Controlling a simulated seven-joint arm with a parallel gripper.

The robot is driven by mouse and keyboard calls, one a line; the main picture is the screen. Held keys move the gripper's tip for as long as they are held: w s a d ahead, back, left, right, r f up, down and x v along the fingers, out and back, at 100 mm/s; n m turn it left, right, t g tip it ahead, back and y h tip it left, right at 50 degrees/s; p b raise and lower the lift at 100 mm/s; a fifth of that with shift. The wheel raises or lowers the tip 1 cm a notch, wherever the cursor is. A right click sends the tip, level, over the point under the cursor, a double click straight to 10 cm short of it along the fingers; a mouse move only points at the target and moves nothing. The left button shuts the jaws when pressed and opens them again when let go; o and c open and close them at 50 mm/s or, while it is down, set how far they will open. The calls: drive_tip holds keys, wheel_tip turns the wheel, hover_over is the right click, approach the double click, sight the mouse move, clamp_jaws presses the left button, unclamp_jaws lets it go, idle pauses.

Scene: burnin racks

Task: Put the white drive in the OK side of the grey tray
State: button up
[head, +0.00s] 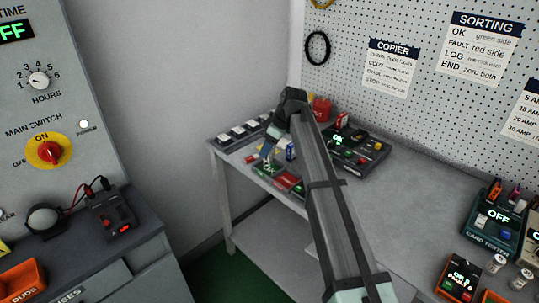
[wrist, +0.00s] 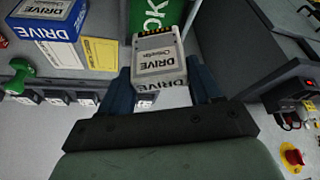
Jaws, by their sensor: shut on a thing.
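The white drive (wrist: 157,62), with a printed DRIVE label and gold contacts at one end, is between the two dark blue fingers of my gripper (wrist: 160,72) in the wrist view. My gripper is shut on it. The drive is hard to make out there. I cannot tell whether it touches the tray floor.
A blue drive (wrist: 50,18) lies left of the held one, with a yellow card (wrist: 100,53) and a green-handled stamp (wrist: 18,75) nearby. A black copier-like device (head: 358,150) stands right of the tray. The bench middle (head: 410,190) is clear.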

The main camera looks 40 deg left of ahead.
sight(273, 148)
drive_tip(key=shift+f, duration=1.8)
drive_tip(key=shift+f, duration=0.15)
drive_tip(key=o, duration=1.1)
drive_tip(key=v, duration=1.2)
